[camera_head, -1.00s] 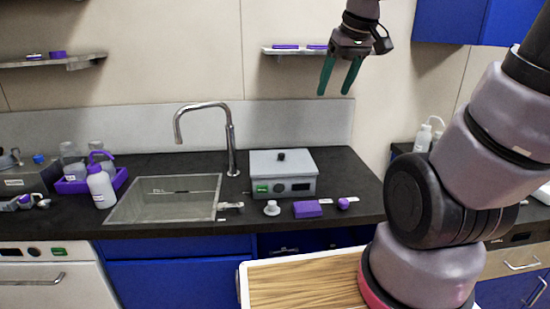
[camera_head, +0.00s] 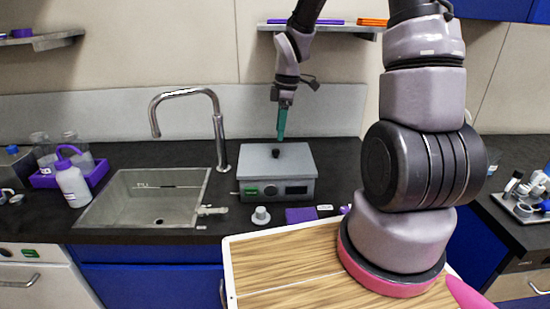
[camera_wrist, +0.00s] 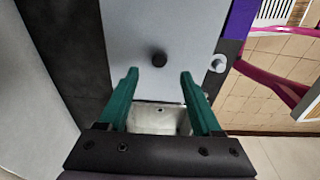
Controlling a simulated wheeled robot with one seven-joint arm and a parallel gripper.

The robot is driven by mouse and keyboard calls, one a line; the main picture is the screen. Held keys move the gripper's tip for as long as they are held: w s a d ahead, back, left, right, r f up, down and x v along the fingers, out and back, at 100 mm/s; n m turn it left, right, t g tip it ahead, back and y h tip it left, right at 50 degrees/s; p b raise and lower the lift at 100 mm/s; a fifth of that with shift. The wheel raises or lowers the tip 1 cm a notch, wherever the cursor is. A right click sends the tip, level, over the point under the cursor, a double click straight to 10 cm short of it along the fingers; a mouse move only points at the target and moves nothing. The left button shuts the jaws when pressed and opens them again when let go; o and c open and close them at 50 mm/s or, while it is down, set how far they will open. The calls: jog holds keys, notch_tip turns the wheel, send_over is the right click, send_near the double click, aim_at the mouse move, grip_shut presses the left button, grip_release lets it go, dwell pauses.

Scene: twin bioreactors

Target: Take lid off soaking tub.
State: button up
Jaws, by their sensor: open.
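The soaking tub (camera_head: 262,192) is a grey box with a small panel and green label on its front, standing on the dark counter right of the sink. Its flat grey lid (camera_head: 255,160) is on, with a black knob (camera_head: 276,153) in the middle. My gripper (camera_head: 281,136) points down just above the knob, its green fingers seen edge-on. In the wrist view the knob (camera_wrist: 158,60) shows near the gap between the tips of my open gripper (camera_wrist: 160,74), with nothing held. The lid (camera_wrist: 190,35) fills the middle behind it.
A sink (camera_head: 140,200) with a tall faucet (camera_head: 218,130) is left of the tub. A white knobbed piece (camera_head: 261,216) and a purple block (camera_head: 300,215) lie in front of it. A shelf (camera_head: 330,30) hangs above. A wooden-topped surface (camera_head: 285,265) is nearer me.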

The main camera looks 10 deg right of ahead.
aim_at(276, 151)
jog(key=f, duration=0.4)
jog(key=a+f, duration=0.1)
jog(key=f, duration=0.2)
jog(key=shift+w, duration=0.15)
jog(key=shift+r, duration=0.1)
grip_shut()
